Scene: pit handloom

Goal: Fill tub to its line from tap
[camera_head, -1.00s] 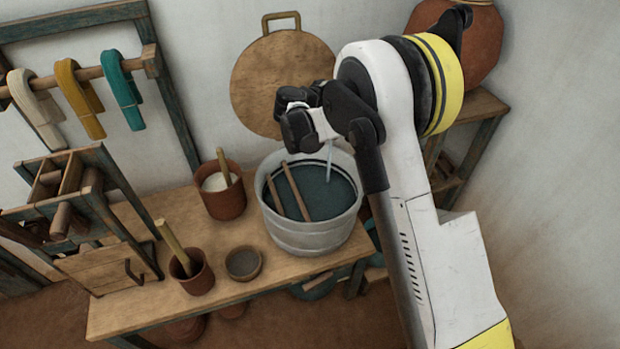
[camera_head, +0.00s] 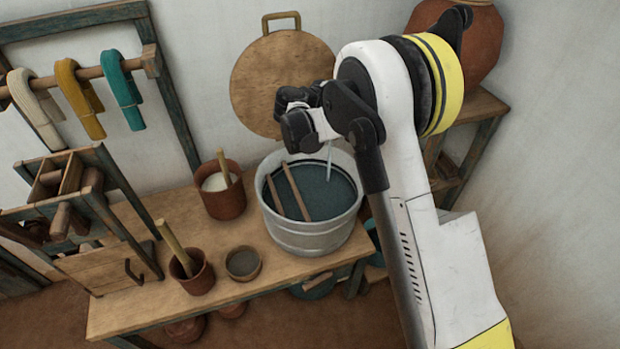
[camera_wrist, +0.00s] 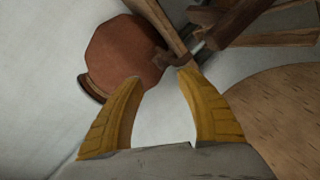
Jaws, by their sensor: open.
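The grey tub (camera_head: 310,240) stands on the wooden bench in the head view. It holds dark teal water (camera_head: 328,198), and two wooden sticks lean in it. A dark line (camera_head: 299,161) runs around its inner wall, just above the water at the back. A thin pale stream (camera_head: 329,160) falls into the tub. The tap is hidden behind my arm there. In the wrist view, my gripper (camera_wrist: 160,76) is open with its yellow fingers apart and nothing between them. A dark tap-like fitting (camera_wrist: 205,38) lies beyond the right fingertip, near a terracotta jar (camera_wrist: 120,55).
The terracotta jar also shows on a stand (camera_head: 485,105) at the upper right. A round wooden lid (camera_head: 275,85) leans on the wall behind the tub. Two brown pots (camera_head: 224,203) (camera_head: 198,283) with sticks and a small bowl (camera_head: 243,263) stand left of the tub.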

